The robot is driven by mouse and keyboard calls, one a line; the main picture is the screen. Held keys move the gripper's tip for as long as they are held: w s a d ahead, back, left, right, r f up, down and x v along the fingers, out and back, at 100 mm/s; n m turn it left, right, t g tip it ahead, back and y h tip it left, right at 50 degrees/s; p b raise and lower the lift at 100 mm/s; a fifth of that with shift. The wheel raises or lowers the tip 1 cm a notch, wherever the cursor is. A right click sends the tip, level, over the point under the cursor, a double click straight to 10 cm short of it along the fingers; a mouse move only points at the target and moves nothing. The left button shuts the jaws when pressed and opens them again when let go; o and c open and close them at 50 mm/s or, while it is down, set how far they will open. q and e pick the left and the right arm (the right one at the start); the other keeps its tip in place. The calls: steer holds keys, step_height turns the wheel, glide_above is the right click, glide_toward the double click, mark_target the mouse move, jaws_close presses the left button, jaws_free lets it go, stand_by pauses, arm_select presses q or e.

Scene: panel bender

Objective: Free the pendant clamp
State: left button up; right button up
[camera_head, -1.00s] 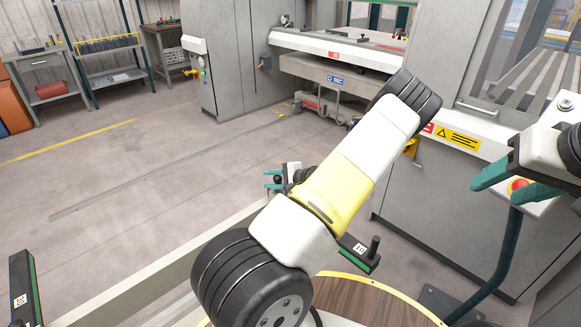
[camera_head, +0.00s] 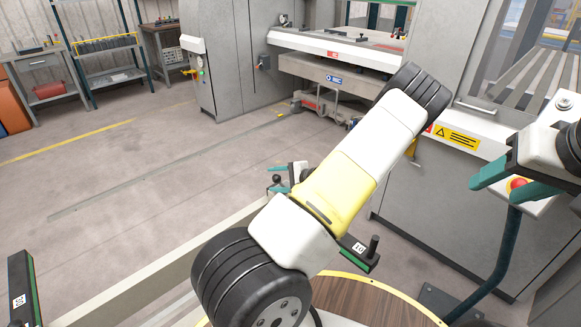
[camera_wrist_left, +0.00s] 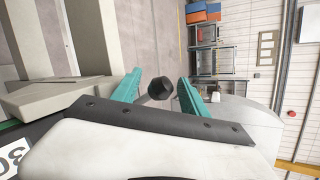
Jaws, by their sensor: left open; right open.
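My left gripper (camera_head: 277,179) is beyond my white and yellow arm link in the head view, its teal fingers apart. A black faceted knob (camera_head: 276,180) shows at the fingers; in the left wrist view the knob (camera_wrist_left: 160,88) sits between the open fingers (camera_wrist_left: 161,84), with a gap on each side. I cannot tell whether it belongs to the pendant clamp. My right gripper (camera_head: 512,181) is open at the right, in front of a pale control panel (camera_head: 550,122) with a red button (camera_head: 517,184) on a dark teal post (camera_head: 507,245).
A grey machine cabinet (camera_head: 430,210) with a yellow warning label stands behind the post. A round wooden top (camera_head: 375,300) is at the bottom. A black-handled block (camera_head: 355,253) lies beside my arm. Open floor (camera_head: 150,190) stretches left.

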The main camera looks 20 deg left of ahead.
mark_target(280, 179)
arm_select(q)
steer(key=v, duration=0.5)
steer(key=shift+f, duration=0.1)
steer(key=s+d+r+n+t+h, duration=0.1)
steer(key=s+d+r+h, duration=0.4)
steer(key=r, duration=0.5)
steer(key=s+d+r+n+t+h, duration=0.2)
steer(key=s+d+r+h, duration=0.3)
steer(key=s+r, duration=0.5)
steer(key=s+d+r+n+t+h, duration=0.1)
steer(key=s+d+r+n+h, duration=0.2)
steer(key=s+d+r+h, duration=0.2)
steer(key=s+d+r, duration=0.3)
steer(key=r, duration=0.3)
steer(key=shift+s+d+r, duration=0.15)
steer(key=shift+s+d, duration=0.05)
